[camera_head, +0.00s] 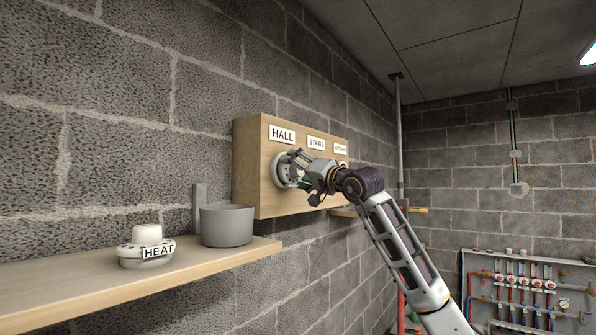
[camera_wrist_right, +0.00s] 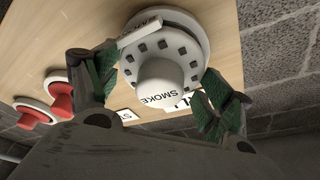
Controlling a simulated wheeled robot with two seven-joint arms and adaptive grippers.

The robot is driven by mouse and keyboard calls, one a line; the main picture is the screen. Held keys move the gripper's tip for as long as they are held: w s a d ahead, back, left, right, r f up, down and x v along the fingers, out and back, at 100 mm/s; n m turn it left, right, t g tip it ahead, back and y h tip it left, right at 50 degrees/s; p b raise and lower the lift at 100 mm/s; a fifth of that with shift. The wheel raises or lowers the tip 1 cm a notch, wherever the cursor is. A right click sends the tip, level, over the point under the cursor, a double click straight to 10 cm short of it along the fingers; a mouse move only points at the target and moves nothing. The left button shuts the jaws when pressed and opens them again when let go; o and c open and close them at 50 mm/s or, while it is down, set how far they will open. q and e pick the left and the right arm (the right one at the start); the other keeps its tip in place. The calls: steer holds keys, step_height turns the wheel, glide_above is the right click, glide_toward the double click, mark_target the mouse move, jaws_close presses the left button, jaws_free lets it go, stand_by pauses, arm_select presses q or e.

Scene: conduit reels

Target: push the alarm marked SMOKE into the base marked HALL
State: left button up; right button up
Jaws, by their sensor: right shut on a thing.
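The white round SMOKE alarm (camera_wrist_right: 165,82) is between the green-padded fingers of my right gripper (camera_wrist_right: 163,78), which is shut on it. The same gripper (camera_head: 304,172) shows at the wooden board in the head view. The alarm is in front of the pale round base (camera_head: 282,170) under the HALL label (camera_head: 282,134). In the wrist view the rim of the base (camera_wrist_right: 196,22) shows just behind the alarm, slightly off to one side. I cannot tell whether the alarm is fully seated. My left gripper is not in view.
The wooden board (camera_head: 248,190) also has a STAIRS label (camera_head: 316,143) and a third, unreadable label. Two red round pieces with white rims (camera_wrist_right: 60,98) show on it. A HEAT alarm (camera_head: 147,250) and a grey bowl (camera_head: 227,225) stand on the shelf (camera_head: 90,287).

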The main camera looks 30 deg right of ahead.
steer(key=shift+w+a+r+p, duration=0.1)
steer(key=shift+w+p, duration=0.25)
steer(key=shift+w, duration=0.05)
stand_by(1.0)
steer(key=o, duration=1)
steer(key=shift+w+a, duration=0.15)
steer(key=shift+o, duration=0.2)
steer(key=shift+s+d, duration=0.2)
steer(key=shift+s, duration=0.05)
steer(key=s+d+b, duration=0.3)
steer(key=s, duration=0.5)
steer(key=shift+b, duration=0.4)
stand_by(1.3)
steer(key=shift+d, duration=0.1)
stand_by(0.7)
